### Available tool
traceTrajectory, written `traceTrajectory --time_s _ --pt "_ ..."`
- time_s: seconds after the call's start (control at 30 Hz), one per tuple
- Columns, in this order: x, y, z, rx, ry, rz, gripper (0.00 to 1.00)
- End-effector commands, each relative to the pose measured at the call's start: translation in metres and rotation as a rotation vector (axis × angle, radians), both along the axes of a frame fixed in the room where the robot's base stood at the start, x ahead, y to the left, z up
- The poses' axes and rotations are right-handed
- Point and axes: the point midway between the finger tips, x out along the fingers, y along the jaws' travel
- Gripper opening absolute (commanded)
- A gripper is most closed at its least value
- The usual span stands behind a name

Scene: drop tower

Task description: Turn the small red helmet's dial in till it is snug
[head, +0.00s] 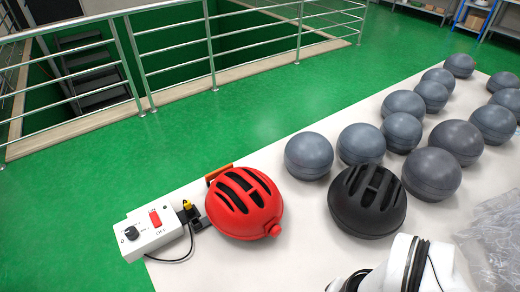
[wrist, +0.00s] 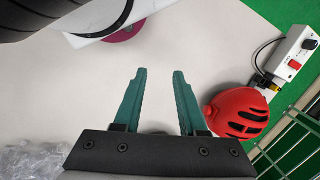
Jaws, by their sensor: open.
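The red helmet (head: 236,203), vented, sits on the pale table near its left edge. A small red knob, seemingly its dial (head: 275,230), sticks out at its lower right. In the wrist view the red helmet (wrist: 241,112) lies right of my gripper (wrist: 160,74), with a rounded red bump at its near left side. My gripper's two teal fingers are apart, with only bare table between them. In the head view my fingers do not show; only part of my arm is at the bottom.
A white control box (head: 150,236) with a black knob and cable stands left of the helmet. A black helmet (head: 367,200) and several grey balls (head: 309,156) stand to the right. Clear plastic wrap (head: 492,240) lies lower right. A railing (head: 215,55) borders a floor opening behind.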

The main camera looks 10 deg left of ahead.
Motion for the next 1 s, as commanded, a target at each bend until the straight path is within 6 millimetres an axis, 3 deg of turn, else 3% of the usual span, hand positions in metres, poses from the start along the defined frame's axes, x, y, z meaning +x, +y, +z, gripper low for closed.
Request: traceTrajectory --time_s 0.37,0.4,0.57,0.67,0.77,0.87,1.0 --pt "0.0 0.0 0.0 0.0 0.0 0.0 0.41" --pt "0.0 0.0 0.0 0.0 0.0 0.0 0.43" --pt "0.004 0.007 -0.007 0.087 0.109 0.013 0.71" --pt "0.019 0.021 -0.02 0.311 0.262 0.021 0.72" --pt "0.049 0.029 -0.037 0.619 0.323 -0.014 0.72" --pt "0.086 0.024 -0.062 0.926 0.263 -0.104 0.72" --pt "0.131 -0.004 -0.115 1.256 0.013 -0.317 0.72"
